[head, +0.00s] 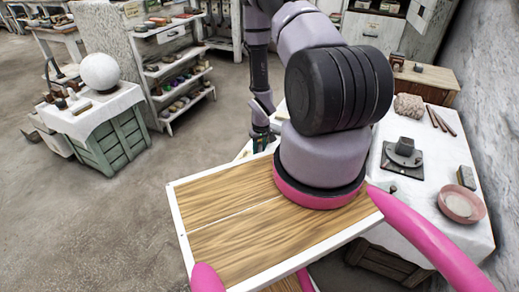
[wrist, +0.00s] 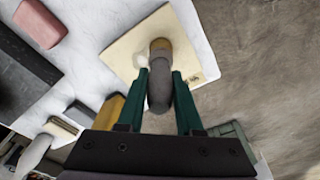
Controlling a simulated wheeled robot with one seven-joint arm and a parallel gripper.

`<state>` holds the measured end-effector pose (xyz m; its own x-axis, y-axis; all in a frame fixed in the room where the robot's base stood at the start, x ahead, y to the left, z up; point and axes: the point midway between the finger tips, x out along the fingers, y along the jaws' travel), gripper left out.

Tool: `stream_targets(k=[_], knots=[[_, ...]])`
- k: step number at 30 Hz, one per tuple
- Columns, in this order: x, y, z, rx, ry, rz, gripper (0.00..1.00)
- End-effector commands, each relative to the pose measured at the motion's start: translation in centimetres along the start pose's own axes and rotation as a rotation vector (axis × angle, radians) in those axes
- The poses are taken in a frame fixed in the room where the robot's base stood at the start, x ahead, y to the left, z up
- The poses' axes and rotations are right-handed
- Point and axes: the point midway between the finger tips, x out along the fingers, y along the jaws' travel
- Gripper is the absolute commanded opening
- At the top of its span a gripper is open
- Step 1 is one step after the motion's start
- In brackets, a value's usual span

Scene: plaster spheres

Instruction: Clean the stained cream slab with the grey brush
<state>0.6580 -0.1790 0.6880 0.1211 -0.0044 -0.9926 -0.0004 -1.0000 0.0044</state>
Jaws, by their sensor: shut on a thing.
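In the wrist view the cream slab (wrist: 124,58) lies on a white cloth at the table's edge. A small dark brown mark shows on it right of the brush. My gripper (wrist: 160,82) has green fingers and is shut on the grey brush (wrist: 158,95). The brush's ochre end (wrist: 161,48) is over the slab; I cannot tell whether it touches. A pale lump sits just left of that end. In the head view my gripper (head: 262,141) is small behind my arm, and the brush is not clear there.
The white-clothed table at right in the head view holds a dark tool on a board (head: 403,152), a pink bowl (head: 461,206), a rough block (head: 408,105) and thin sticks. A pink block (wrist: 41,22) shows in the wrist view.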

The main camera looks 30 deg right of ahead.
Motion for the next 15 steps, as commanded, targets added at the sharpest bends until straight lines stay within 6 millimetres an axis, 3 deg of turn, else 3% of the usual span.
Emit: stream_targets(k=[15], knots=[[0.1, 1.9, -1.5, 0.001, 0.003, 0.001, 0.00]])
